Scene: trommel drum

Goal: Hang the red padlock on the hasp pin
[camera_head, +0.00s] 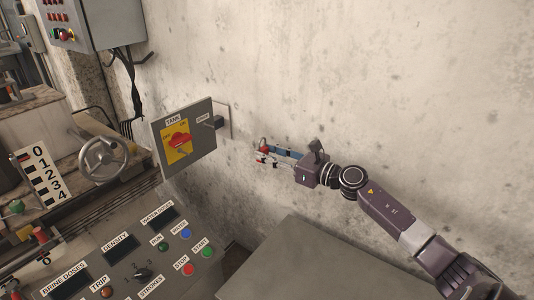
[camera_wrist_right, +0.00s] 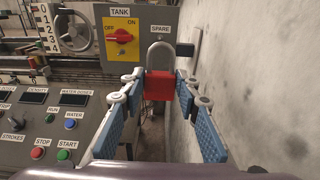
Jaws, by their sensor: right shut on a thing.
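The red padlock (camera_wrist_right: 158,86) is held upright between the fingertips of my right gripper (camera_wrist_right: 157,95), its grey shackle (camera_wrist_right: 160,54) pointing up. In the head view the padlock (camera_head: 263,149) shows small at the tips of my right gripper (camera_head: 266,156), in front of the bare wall. It is apart from the grey switch box (camera_head: 199,139), which stands to its left. The box carries a yellow plate with a red rotary switch (camera_head: 179,140). My left gripper is not in view.
A dark fitting (camera_head: 215,122) sits beside the SPARE label at the box's right. The control console (camera_head: 150,268) with buttons lies below left, and a handwheel (camera_head: 103,157) beyond it. A grey flat surface (camera_head: 310,265) is below my right arm. The concrete wall right is bare.

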